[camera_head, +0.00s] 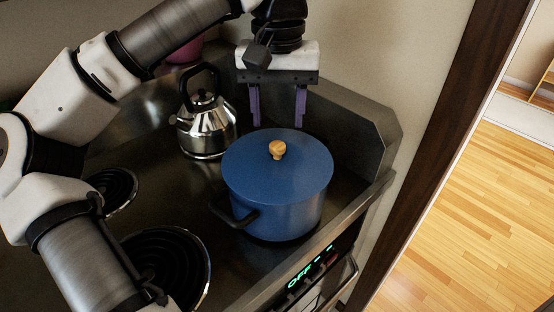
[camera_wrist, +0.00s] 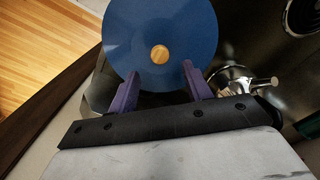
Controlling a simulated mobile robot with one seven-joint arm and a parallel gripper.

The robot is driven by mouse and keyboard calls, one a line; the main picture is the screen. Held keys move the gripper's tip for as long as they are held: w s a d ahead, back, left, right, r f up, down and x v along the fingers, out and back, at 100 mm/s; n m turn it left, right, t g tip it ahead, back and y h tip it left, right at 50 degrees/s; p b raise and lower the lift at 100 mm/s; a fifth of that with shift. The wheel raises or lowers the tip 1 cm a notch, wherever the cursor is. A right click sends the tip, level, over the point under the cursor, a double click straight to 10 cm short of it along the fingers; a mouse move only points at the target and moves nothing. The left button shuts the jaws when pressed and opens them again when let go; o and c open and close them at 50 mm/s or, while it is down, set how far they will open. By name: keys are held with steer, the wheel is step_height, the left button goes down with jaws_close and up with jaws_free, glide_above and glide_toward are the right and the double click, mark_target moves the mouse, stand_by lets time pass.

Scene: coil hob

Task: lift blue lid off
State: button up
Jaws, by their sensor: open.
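The blue lid (camera_head: 264,160) sits on the blue pot (camera_head: 280,214), with a round wooden knob (camera_head: 277,149) at its centre. The pot stands on the hob, and one dark side handle shows at its front left. In the wrist view the lid (camera_wrist: 133,30) and its knob (camera_wrist: 160,54) appear beyond the fingertips. My gripper (camera_head: 278,122) is open and empty, with two purple fingers pointing down. It appears above and behind the knob in the head view. In the wrist view the gripper (camera_wrist: 157,80) has its fingers spread wider than the knob, which is not between them.
A shiny kettle (camera_head: 205,128) stands left of the pot and also shows in the wrist view (camera_wrist: 232,80). Coil burners (camera_head: 168,266) lie at the front left. A raised metal backguard (camera_head: 350,130) runs behind the pot. A pink object (camera_head: 186,52) is farther back.

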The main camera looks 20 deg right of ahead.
steer(key=shift+s+f+p, duration=0.15)
steer(key=shift+f+p, duration=0.55)
steer(key=shift+f, duration=2.4)
steer(key=shift+a, duration=0.1)
jaws_close()
steer(key=shift+r, duration=0.1)
step_height(320, 180, up, 19)
steer(key=p, duration=0.2)
step_height(320, 180, up, 4)
steer(key=p, duration=0.6)
glide_above(278, 144)
